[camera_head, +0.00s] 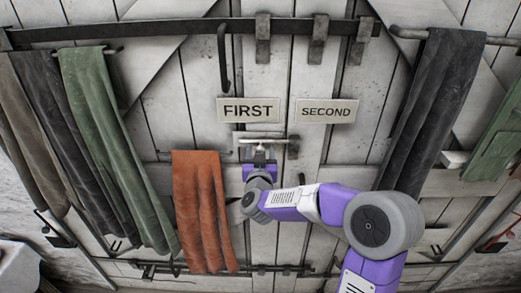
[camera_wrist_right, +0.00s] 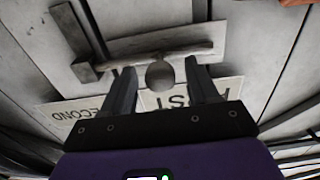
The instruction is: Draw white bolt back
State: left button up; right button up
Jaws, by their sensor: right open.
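The white bolt (camera_head: 264,140) is a pale horizontal bar on the plank door, just below the FIRST sign (camera_head: 248,110). In the right wrist view its bar (camera_wrist_right: 150,42) runs across the top, and a round grey knob (camera_wrist_right: 160,75) stands out from it. My right gripper (camera_head: 260,160) is at the bolt. In the wrist view its two fingers (camera_wrist_right: 160,68) are apart, one on each side of the knob, with visible gaps. Whether the fingertips reach past the knob is hard to tell. My left gripper is not in view.
A SECOND sign (camera_head: 327,111) is to the right. An orange cloth (camera_head: 203,210) hangs close left of my right gripper. A dark hook (camera_head: 223,60) hangs above the signs. Green cloth (camera_head: 110,140) and dark cloth (camera_head: 415,110) hang farther out. A dark bolt (camera_head: 220,269) is low down.

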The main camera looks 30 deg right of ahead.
jog(key=shift+w+d, duration=0.3)
jog(key=shift+w, duration=0.15)
grip_shut()
